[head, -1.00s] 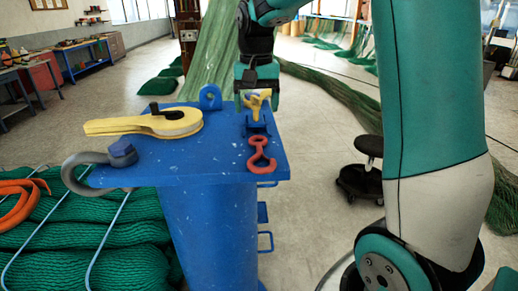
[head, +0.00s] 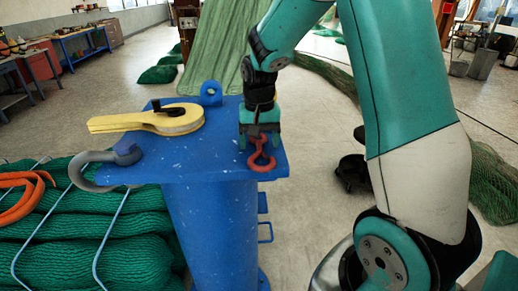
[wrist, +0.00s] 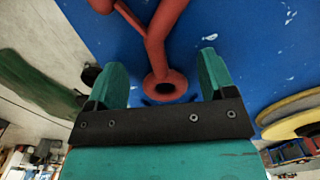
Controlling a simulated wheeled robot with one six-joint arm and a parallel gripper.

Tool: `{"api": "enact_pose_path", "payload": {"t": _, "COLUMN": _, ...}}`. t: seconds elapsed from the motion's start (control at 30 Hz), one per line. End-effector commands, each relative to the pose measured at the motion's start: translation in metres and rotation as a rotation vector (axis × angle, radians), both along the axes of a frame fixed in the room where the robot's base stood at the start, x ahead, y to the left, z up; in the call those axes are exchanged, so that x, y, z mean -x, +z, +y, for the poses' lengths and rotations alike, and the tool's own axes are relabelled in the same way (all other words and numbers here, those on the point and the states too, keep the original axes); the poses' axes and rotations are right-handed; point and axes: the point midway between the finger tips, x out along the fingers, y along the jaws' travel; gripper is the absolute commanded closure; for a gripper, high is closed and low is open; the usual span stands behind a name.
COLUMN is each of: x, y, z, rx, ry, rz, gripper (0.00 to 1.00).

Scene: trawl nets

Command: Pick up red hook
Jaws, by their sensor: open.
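The red hook (head: 262,154) lies on the blue table top (head: 205,170) near its front right corner. In the wrist view my gripper (wrist: 165,85) is open, with one green finger on each side. The hook's ringed end (wrist: 165,86) shows between the two fingers, with a gap on both sides. The hook's shank runs up out of that view. I cannot tell how far the fingertips are above the table top.
A yellow block with a round wheel (head: 165,119) lies on the table's left part. A grey shackle (head: 85,170) with a blue bolt hangs over the left edge. A blue lug (head: 210,94) stands at the back. Green netting (head: 100,230) lies at lower left.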

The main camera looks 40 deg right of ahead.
Motion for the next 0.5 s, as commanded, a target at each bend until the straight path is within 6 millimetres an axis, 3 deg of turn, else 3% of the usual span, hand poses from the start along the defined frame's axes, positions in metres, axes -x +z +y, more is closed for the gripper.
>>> {"api": "enact_pose_path", "payload": {"t": 0.03, "x": -0.0001, "y": 0.0, "z": -0.0001, "rx": 0.0, "ry": 0.0, "rz": 0.0, "gripper": 0.28}}
{"api": "enact_pose_path", "payload": {"t": 0.33, "x": -0.0002, "y": 0.0004, "z": 0.0, "rx": 0.0, "ry": 0.0, "rz": 0.0, "gripper": 0.97}}
{"api": "enact_pose_path", "payload": {"t": 0.5, "x": -0.0005, "y": 0.0012, "z": -0.0001, "rx": 0.0, "ry": 0.0, "rz": -0.002, "gripper": 1.0}}
